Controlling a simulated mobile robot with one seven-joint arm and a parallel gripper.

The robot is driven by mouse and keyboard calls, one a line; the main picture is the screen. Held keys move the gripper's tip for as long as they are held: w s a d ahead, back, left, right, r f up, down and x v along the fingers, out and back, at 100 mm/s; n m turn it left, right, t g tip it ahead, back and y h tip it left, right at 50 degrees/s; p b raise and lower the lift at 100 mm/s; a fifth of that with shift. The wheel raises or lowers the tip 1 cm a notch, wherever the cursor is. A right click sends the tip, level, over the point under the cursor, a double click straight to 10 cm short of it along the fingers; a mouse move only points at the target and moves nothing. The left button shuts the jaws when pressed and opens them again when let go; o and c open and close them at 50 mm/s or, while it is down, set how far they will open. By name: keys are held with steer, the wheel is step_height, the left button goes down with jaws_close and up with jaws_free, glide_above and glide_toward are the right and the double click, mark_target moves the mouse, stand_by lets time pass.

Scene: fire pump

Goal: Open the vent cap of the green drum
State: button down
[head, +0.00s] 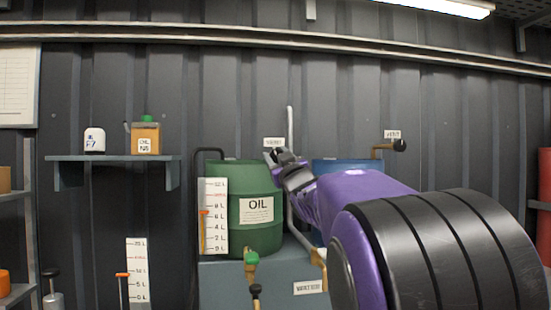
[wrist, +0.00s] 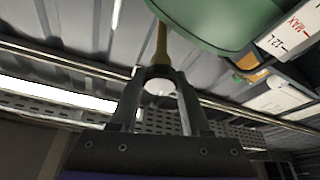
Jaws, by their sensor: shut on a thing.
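The green drum (head: 235,228) with an OIL label stands on a grey cabinet, left of centre in the head view. Its rounded underside or side (wrist: 225,18) shows at the upper right of the wrist view. My gripper (head: 279,156) is at the drum's upper right edge in the head view. In the wrist view my gripper (wrist: 158,76) is shut on the end of a brass handle (wrist: 161,42), which runs up towards the drum. The gripped end is mostly hidden between the dark fingertips, with a pale round spot below it. The vent cap itself cannot be made out.
A blue drum (head: 345,165) stands behind my arm. A brass lever with a black knob (head: 400,145) is on the right. A level gauge (head: 213,240) stands before the green drum, near a green-topped brass valve (head: 251,258). A wall shelf (head: 112,158) is at left.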

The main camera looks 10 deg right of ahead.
steer(key=n+y, duration=0.1)
steer(key=n, duration=0.1)
steer(key=n+g+y+p, duration=0.1)
steer(key=n, duration=0.1)
steer(key=n+p, duration=0.1)
steer(key=n, duration=0.1)
steer(key=shift+r+g+y, duration=0.25)
steer(key=shift+g+y, duration=0.05)
steer(key=shift+y, duration=0.1)
steer(key=n+g+p, duration=0.1)
steer(key=n+p, duration=0.1)
steer(key=n, duration=0.1)
steer(key=n+g+y+p, duration=0.1)
steer(key=n+p, duration=0.2)
steer(key=shift+n, duration=0.3)
steer(key=n+g+p, duration=0.1)
steer(key=n+p, duration=0.2)
steer(key=n, duration=0.1)
steer(key=shift+g, duration=0.4)
steer(key=shift+f+n+g+h+p, duration=0.2)
steer(key=shift+n+g+h+p, duration=0.3)
steer(key=shift+n, duration=1.3)
steer(key=shift+c, duration=1.8)
jaws_free()
steer(key=shift+f, duration=0.1)
